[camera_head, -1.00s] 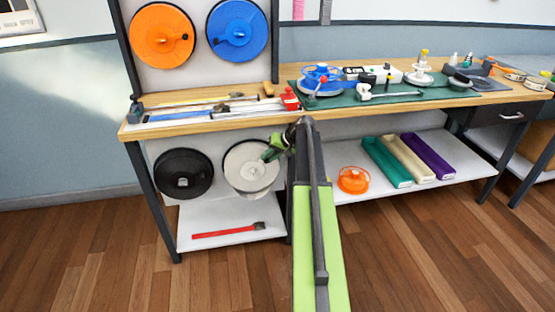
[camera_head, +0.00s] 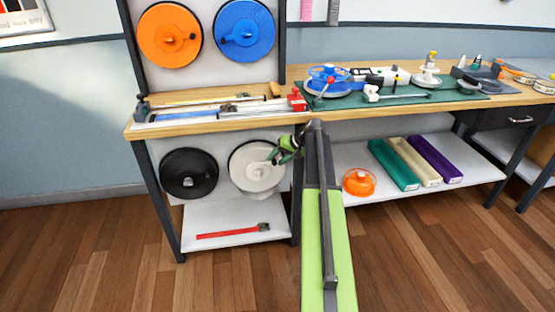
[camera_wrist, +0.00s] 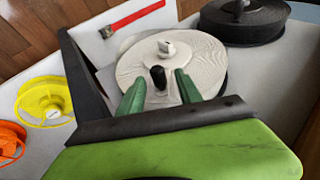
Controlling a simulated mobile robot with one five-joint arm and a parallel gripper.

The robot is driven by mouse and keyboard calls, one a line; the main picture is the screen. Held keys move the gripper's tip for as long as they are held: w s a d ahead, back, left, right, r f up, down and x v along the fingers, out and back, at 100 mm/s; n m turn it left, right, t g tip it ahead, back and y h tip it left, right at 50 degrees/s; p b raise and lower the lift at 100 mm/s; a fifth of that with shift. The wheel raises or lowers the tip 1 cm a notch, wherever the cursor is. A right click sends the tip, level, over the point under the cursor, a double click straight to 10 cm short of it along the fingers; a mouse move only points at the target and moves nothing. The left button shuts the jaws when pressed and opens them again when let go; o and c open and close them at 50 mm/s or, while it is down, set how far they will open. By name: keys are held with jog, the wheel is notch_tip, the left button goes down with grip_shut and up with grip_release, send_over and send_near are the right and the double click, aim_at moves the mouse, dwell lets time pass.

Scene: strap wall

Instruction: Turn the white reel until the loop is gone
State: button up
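The white reel (camera_head: 250,178) hangs on the panel under the bench, right of a black reel. In the wrist view the white reel (camera_wrist: 200,68) shows a pale hub knob and a black crank knob (camera_wrist: 158,75). My gripper (camera_head: 271,158) is at the reel's upper right in the head view. In the wrist view my gripper (camera_wrist: 161,82) has its two green fingers apart, with the black knob between or just beyond their tips. There is space on both sides of the knob. I cannot make out a strap loop clearly.
The black reel (camera_head: 189,174) hangs beside the white one. A red strip with a dark end (camera_head: 233,232) lies on the lower shelf. The floor in front is clear.

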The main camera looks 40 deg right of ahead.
jog(key=p+v, duration=1.3)
jog(key=v, duration=0.4)
jog(key=shift+s+r, duration=0.2)
jog(key=shift+c, duration=0.3)
